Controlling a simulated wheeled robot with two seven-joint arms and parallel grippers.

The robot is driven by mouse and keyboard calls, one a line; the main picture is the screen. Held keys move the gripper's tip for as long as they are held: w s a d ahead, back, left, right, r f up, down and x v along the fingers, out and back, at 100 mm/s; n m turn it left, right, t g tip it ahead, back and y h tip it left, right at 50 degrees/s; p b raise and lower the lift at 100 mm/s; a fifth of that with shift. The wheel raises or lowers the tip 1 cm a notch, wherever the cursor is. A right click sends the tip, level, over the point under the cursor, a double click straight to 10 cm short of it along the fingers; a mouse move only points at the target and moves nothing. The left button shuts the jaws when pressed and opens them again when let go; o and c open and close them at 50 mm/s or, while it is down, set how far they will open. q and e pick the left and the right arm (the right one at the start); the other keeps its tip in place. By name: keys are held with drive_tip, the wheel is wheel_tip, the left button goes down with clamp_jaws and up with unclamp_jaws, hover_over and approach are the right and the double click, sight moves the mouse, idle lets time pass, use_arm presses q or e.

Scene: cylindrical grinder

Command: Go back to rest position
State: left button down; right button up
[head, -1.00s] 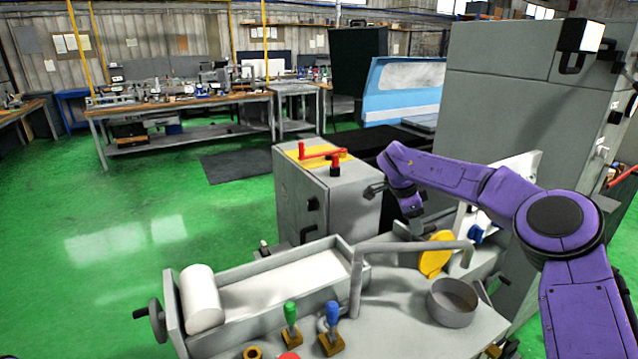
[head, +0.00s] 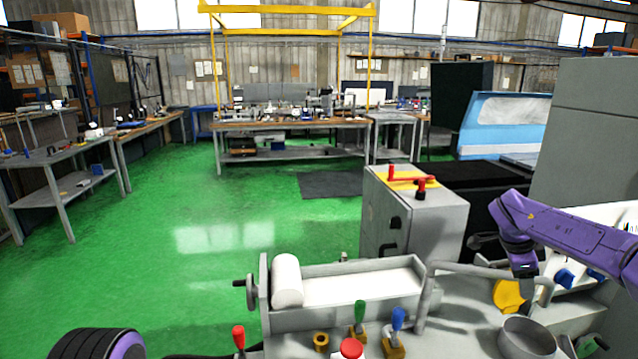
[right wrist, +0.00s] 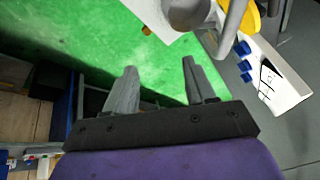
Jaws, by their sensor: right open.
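My right arm comes in from the right in the head view, and its right gripper (head: 526,272) hangs pointing down beside the yellow disc of the grinder. In the right wrist view the right gripper (right wrist: 158,65) shows two separate grey fingers with nothing between them. Its fingertips are partly hard to make out in the head view. A purple and black part of my left arm (head: 95,343) shows at the bottom left, but the left gripper is out of view.
The grinder's white table (head: 360,288) and levers with blue (head: 398,318) and green knobs stand in front. A grey cabinet (head: 425,215) with a red handle is behind. Open green floor (head: 200,215) lies left, with workbenches (head: 290,125) further back.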

drive_tip(key=s+a+f+n+t+h+b, duration=0.1)
drive_tip(key=s+a+f+n+t, duration=0.15)
drive_tip(key=a+f, duration=0.4)
drive_tip(key=s+a+f+n+t+h+b, duration=0.1)
drive_tip(key=s+a+f+n+t, duration=0.15)
drive_tip(key=f, duration=0.75)
drive_tip(key=s+a+f+n+t+h+b, duration=0.1)
drive_tip(key=s+a+f+n+t, duration=0.15)
drive_tip(key=a+f, duration=0.5)
use_arm(q)
wheel_tip(320, 180, down, 6)
drive_tip(key=b, duration=0.2)
drive_tip(key=shift+s+r+b, duration=0.15)
drive_tip(key=shift+r+b, duration=0.05)
drive_tip(key=shift+b, duration=0.15)
use_arm(e)
drive_tip(key=s+f+n+g+y, duration=0.1)
drive_tip(key=s+f, duration=0.4)
drive_tip(key=s, duration=0.6)
drive_tip(key=s+a+f+n+g+y, duration=0.1)
drive_tip(key=s+f+n, duration=0.3)
drive_tip(key=s, duration=0.6)
drive_tip(key=s+f+n+g+y, duration=0.2)
drive_tip(key=s+f, duration=0.5)
drive_tip(key=s, duration=0.4)
drive_tip(key=shift+s+a+f+n+g+y, duration=0.3)
drive_tip(key=shift+s+f+n+g, duration=0.1)
drive_tip(key=shift+n, duration=0.15)
drive_tip(key=shift+w, duration=0.1)
